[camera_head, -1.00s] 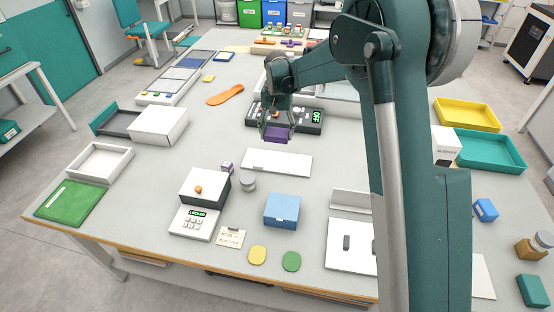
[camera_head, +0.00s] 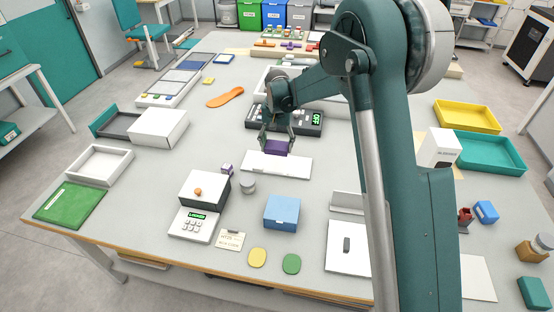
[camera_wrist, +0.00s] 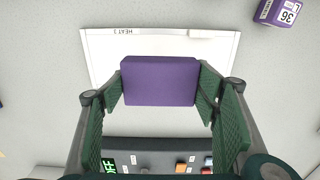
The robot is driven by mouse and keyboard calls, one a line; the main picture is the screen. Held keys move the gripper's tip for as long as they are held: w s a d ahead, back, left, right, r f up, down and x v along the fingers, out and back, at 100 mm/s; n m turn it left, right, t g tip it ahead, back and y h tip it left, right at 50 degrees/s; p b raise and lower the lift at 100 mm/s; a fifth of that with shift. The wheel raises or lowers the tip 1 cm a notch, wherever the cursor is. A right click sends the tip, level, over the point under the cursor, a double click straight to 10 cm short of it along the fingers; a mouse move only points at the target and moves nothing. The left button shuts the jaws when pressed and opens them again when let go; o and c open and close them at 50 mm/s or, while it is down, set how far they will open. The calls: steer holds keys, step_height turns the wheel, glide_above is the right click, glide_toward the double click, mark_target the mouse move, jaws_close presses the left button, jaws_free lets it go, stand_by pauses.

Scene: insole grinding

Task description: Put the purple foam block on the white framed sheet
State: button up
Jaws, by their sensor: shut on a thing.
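My gripper (camera_head: 277,145) is shut on the purple foam block (camera_head: 278,148), with a finger on each side of it. The block also shows in the wrist view (camera_wrist: 160,82), between the two green finger pads. The block covers the middle part of the sheet in the wrist view. In the head view the block is at the sheet's far edge. I cannot tell whether it touches the sheet.
A dark control box (camera_head: 308,124) with a green display stands just behind the sheet. A small purple cube (camera_head: 228,169), a grey-lidded jar (camera_head: 248,185) and a blue box (camera_head: 281,211) stand in front of it. An orange insole (camera_head: 225,97) lies behind to the left.

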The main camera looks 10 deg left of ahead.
mark_target(277, 145)
steer(key=shift+f, duration=1.8)
steer(key=shift+f+b, duration=0.3)
steer(key=shift+f, duration=1.55)
steer(key=shift+f, duration=0.2)
steer(key=o, duration=0.9)
steer(key=shift+r, duration=0.2)
steer(key=shift+r+p, duration=0.55)
steer(key=shift+r, duration=5.45)
